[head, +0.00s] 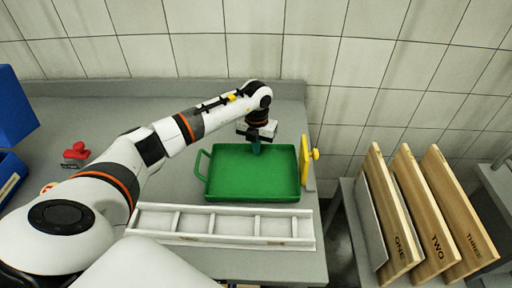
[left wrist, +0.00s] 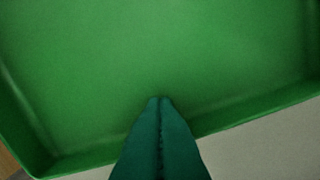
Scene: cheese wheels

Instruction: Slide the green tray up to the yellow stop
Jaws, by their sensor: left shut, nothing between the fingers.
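The green tray (head: 252,185) lies flat on the grey table, with its loop handle at the left. The yellow stop (head: 305,158) stands upright at the table's right edge, close beside the tray's right side; I cannot tell whether they touch. My left gripper (head: 256,148) is at the tray's back edge, fingers pointing down, shut and empty. In the left wrist view its teal fingertips (left wrist: 160,100) overlap the inside of the tray (left wrist: 150,50) near one wall; contact is unclear. The stop is not recognisable in that view. My right gripper is not in view.
A white divided rack (head: 195,222) lies along the tray's front side. Wooden boards marked ONE, TWO and THREE (head: 436,220) stand beyond a gap at the right. A red object (head: 76,152) and blue bins (head: 12,110) are at the left.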

